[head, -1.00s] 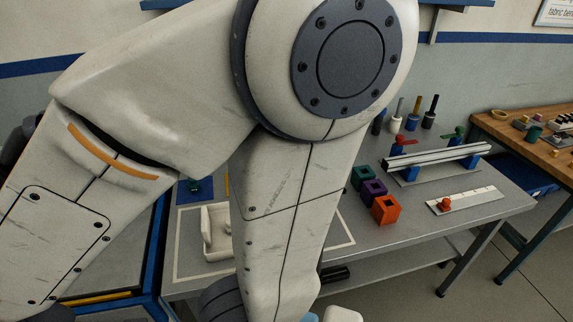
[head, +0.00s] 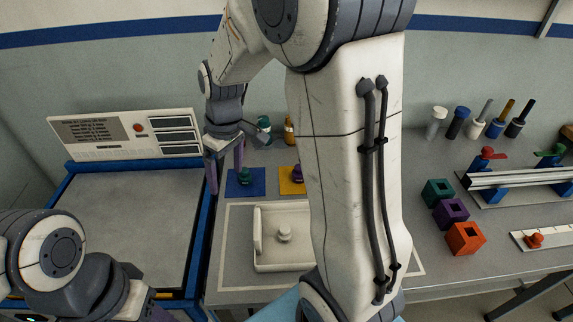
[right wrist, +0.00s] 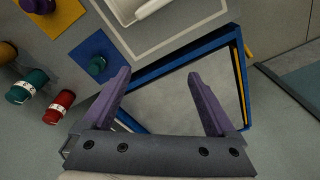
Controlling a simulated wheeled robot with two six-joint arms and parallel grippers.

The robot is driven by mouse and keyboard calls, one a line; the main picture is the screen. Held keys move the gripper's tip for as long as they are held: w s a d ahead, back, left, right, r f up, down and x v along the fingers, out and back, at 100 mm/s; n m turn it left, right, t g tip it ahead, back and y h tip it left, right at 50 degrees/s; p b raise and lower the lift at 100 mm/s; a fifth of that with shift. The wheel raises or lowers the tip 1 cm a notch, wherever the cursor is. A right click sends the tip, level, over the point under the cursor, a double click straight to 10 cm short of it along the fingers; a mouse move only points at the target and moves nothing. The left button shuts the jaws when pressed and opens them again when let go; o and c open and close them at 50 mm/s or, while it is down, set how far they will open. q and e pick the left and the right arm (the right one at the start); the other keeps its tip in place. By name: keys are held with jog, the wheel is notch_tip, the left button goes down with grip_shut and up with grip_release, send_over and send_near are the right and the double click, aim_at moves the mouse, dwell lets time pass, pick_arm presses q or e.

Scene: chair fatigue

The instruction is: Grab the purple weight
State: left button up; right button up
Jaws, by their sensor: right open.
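The purple weight (head: 298,174) stands on a yellow mat on the table, partly hidden by my right arm in the head view. In the right wrist view the purple weight (right wrist: 38,5) shows at the top left edge, cut off. My right gripper (head: 226,172) is open and empty, left of the purple weight, above the area by the blue mat. Its purple fingers (right wrist: 159,78) stand wide apart in the right wrist view with nothing between them. My left arm is at the lower left, and its gripper (head: 158,313) is barely visible at the frame's bottom.
A green weight (head: 245,176) stands on a blue mat (head: 238,188) beside the yellow mat (head: 286,184). A white tray (head: 262,252) lies in front. A blue-framed station (head: 190,255) is at left. Green, purple and orange blocks (head: 465,239) stand right.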

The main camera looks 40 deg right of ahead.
jog(key=w+d+f, duration=0.1)
jog(key=d+f, duration=0.1)
jog(key=d, duration=0.6)
jog(key=w+d+f+m, duration=0.1)
jog(key=d+f, duration=0.1)
jog(key=d, duration=0.7)
jog(key=w+d+f+m, duration=0.1)
jog(key=w+d+f, duration=0.1)
jog(key=d, duration=0.6)
jog(key=shift+w+d+f+t+h, duration=0.1)
jog(key=shift+d+f+t+h, duration=0.15)
jog(key=shift+f+t+h, duration=0.1)
jog(key=f, duration=0.2)
jog(key=d+f, duration=0.1)
jog(key=f, duration=0.1)
jog(key=shift+w+f, duration=0.2)
jog(key=shift+f, duration=0.05)
jog(key=f, duration=0.1)
jog(key=f+p, duration=0.1)
jog(key=f, duration=0.1)
jog(key=a+f, duration=0.1)
jog(key=f, duration=0.1)
jog(key=shift+w+f, duration=0.25)
jog(key=shift+w, duration=0.15)
jog(key=shift+w+f, duration=0.1)
jog(key=shift+f, duration=0.2)
jog(key=shift+r, duration=0.1)
grip_shut()
